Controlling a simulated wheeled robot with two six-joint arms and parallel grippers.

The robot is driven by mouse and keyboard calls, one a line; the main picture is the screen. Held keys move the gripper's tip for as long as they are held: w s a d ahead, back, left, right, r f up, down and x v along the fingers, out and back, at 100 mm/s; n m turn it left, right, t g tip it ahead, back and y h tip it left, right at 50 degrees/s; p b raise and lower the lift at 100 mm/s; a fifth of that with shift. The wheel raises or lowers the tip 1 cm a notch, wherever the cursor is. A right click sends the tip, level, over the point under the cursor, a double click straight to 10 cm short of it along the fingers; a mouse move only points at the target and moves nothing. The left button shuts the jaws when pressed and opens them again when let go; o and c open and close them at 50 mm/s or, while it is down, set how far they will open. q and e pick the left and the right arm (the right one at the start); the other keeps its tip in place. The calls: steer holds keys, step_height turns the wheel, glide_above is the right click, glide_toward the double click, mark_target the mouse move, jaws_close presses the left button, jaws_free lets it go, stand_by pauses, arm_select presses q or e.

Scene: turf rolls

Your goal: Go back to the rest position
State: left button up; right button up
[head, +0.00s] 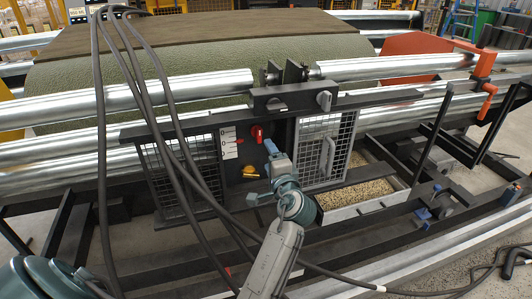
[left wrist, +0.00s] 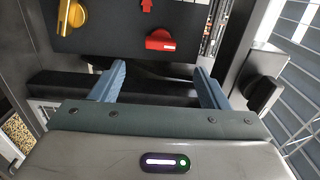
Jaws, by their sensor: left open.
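My left gripper (head: 271,147) is in front of the dark control panel (head: 233,153), at its right edge. Its two blue-grey fingers show spread apart in the left wrist view (left wrist: 158,82), with nothing between them. On the panel are a red knob (head: 257,134) and a yellow knob (head: 250,172). In the left wrist view the red knob (left wrist: 160,42) lies beyond the fingers and the yellow knob (left wrist: 72,14) is at the upper left. I cannot tell whether a finger touches the panel. My right gripper is not in view.
A mesh door (head: 322,150) with a grey handle stands right of the panel. A tray of grain-like bits (head: 355,194) is below it. Metal rollers (head: 385,66) and a green turf roll (head: 180,72) lie behind. Black cables hang across the left side.

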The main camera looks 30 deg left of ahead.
arm_select(q)
steer(key=shift+s+d, duration=0.2)
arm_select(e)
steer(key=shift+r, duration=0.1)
